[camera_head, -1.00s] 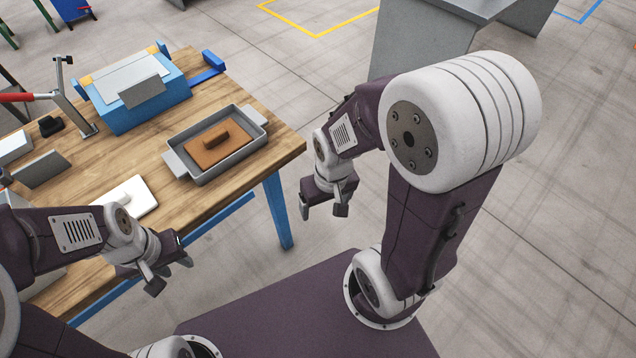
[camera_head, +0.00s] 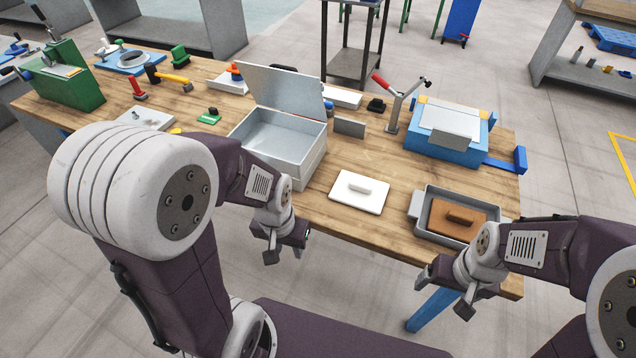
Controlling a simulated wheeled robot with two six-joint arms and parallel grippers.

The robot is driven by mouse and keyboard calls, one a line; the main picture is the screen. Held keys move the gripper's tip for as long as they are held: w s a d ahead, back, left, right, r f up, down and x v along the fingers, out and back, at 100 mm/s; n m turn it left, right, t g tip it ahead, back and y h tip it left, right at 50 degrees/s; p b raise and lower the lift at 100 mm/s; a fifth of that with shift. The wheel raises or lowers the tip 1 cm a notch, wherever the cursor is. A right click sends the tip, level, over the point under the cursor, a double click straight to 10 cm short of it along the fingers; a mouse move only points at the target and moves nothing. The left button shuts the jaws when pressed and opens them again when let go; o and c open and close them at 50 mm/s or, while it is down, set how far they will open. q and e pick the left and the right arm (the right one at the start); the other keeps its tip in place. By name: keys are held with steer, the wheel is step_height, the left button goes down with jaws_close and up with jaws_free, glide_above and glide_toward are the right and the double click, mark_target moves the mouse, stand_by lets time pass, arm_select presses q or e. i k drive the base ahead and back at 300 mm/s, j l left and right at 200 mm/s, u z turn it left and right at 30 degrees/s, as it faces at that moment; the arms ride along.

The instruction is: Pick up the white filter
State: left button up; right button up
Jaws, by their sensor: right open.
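The white filter (camera_head: 359,192), a flat white plate with a raised grip on top, lies on the wooden table near its front edge. My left gripper (camera_head: 285,254) is in front of the table edge, left of and nearer than the filter; its fingers are apart with nothing between them. My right gripper (camera_head: 443,298) is right of and nearer than the filter, in front of the grey tray. It is open and empty. Neither gripper touches the filter.
A grey tray (camera_head: 416,206) with a brown handled plate (camera_head: 452,222) stands right of the filter. An open metal box (camera_head: 300,158) stands to its left. A blue box (camera_head: 445,152) and a red-handled lever (camera_head: 392,110) are behind. Bare wood surrounds the filter.

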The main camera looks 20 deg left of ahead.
mark_target(356, 191)
steer(key=u, duration=0.2)
steer(key=j+z, duration=0.7)
steer(key=j, duration=0.25)
steer(key=j+z, duration=0.3)
steer(key=j, duration=0.2)
steer(key=k, duration=0.05)
